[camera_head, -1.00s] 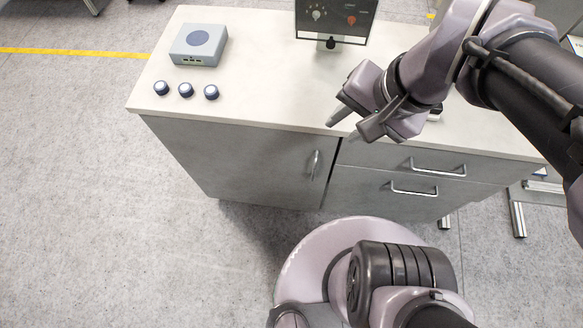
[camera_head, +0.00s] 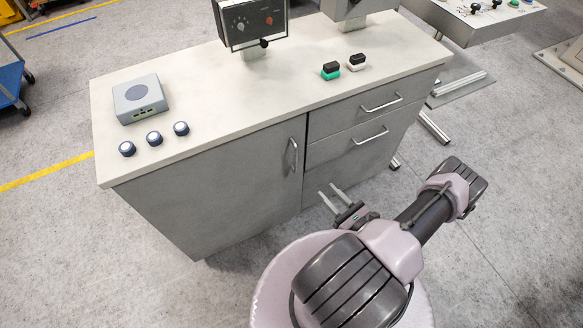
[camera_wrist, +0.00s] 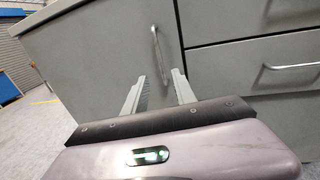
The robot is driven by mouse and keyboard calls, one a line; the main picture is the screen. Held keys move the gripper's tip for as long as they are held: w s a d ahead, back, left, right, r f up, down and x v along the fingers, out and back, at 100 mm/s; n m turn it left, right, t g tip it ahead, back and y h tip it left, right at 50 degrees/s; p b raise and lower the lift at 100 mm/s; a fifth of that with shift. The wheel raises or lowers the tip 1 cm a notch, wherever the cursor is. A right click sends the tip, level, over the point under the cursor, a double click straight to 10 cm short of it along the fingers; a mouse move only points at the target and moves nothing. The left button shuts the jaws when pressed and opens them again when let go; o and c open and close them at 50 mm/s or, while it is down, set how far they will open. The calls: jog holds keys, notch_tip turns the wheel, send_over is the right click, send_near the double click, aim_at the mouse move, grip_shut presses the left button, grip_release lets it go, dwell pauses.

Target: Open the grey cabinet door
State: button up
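The grey cabinet door (camera_head: 225,190) is closed on the left part of the cabinet front. Its upright metal handle (camera_head: 294,155) is near the door's right edge. In the wrist view the handle (camera_wrist: 160,55) stands ahead of my gripper, beyond the fingertips. My gripper (camera_head: 328,196) is open and empty, in front of the cabinet and lower than the handle in the head view. In the wrist view its two fingers (camera_wrist: 158,82) are spread apart and point toward the door (camera_wrist: 90,50).
Two drawers with bar handles (camera_head: 381,102) are right of the door. On the worktop (camera_head: 210,90) are a grey box (camera_head: 140,100), several round knobs (camera_head: 154,138), a control panel (camera_head: 253,25) and two small button blocks (camera_head: 331,70).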

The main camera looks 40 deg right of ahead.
jog(key=w+b, duration=0.3)
jog(key=w, duration=1.3)
jog(key=shift+d+b, duration=0.3)
jog(key=shift+b, duration=0.1)
grip_shut()
jog(key=shift+s, duration=0.1)
